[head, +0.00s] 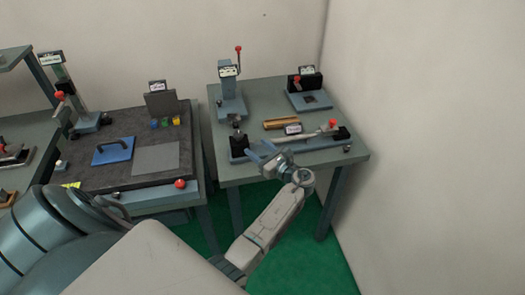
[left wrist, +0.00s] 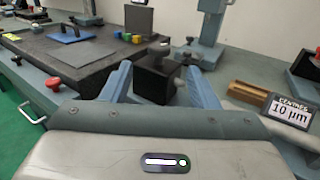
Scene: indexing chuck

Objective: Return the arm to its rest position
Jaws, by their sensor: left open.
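My left gripper (head: 268,151) is open, with its blue fingers over the front edge of the right-hand table (head: 228,172). In the left wrist view, the two blue fingers of this gripper (left wrist: 158,72) stand wide apart with nothing gripped. A black block with a dark knob on top (left wrist: 153,82) shows between and beyond the fingers. In the head view this block (head: 239,146) stands just left of the fingertips, at the left end of a long grey-blue base (head: 310,146). Whether the fingers touch it cannot be told. My right gripper is not in view.
A brass cylinder (head: 282,124) and a small label lie behind the long base. A red-handled lever press (head: 230,95) and a small black-backed fixture (head: 308,93) stand further back. The left table (head: 190,180) carries a blue plate (head: 113,150). Green floor is clear at front right.

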